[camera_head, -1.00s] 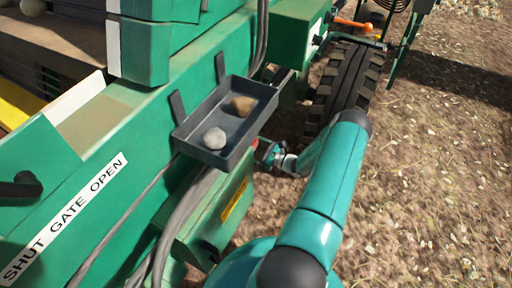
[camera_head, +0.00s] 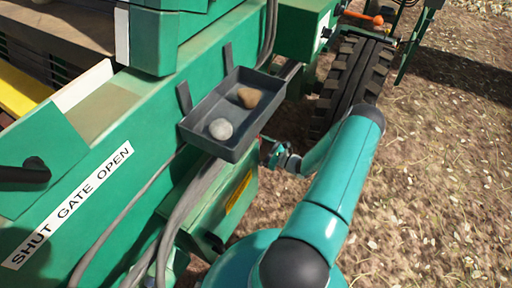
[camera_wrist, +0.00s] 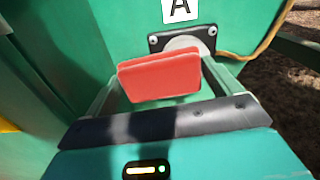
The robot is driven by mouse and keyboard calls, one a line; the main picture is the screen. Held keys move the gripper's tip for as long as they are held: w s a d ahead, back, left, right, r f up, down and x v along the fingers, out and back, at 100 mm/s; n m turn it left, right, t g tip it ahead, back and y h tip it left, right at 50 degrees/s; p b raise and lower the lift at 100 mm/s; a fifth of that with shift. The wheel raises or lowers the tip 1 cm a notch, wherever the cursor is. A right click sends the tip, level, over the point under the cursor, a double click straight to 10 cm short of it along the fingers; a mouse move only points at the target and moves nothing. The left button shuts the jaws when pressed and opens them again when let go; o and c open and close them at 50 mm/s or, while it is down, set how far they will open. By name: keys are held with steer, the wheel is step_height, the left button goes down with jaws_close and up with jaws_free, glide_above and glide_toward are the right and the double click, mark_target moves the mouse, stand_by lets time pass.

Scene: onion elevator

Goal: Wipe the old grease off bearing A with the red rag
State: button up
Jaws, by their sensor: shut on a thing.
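The red rag (camera_wrist: 158,78) shows in the wrist view as a folded, flat red pad. My gripper (camera_wrist: 160,84) is shut on it, with one finger at each side. Bearing A (camera_wrist: 183,43) is a round pale part in a dark bolted plate, just beyond the rag and below the label "A" (camera_wrist: 180,9). The rag hides its lower part, and I cannot tell whether they touch. No grease can be made out. In the head view my gripper (camera_head: 270,153) is small, beside the machine below the grey tray; the rag cannot be made out there.
The grey tray (camera_head: 236,149) with two stones juts from the green machine above my gripper. Thick hoses (camera_head: 186,210) hang below it. A black tyre (camera_head: 352,75) stands behind. A yellowish cable (camera_wrist: 262,42) runs right of the bearing. Open ground lies to the right.

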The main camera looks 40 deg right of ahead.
steer(key=shift+v, duration=2.45)
steer(key=v, duration=0.3)
steer(key=shift+s, duration=0.1)
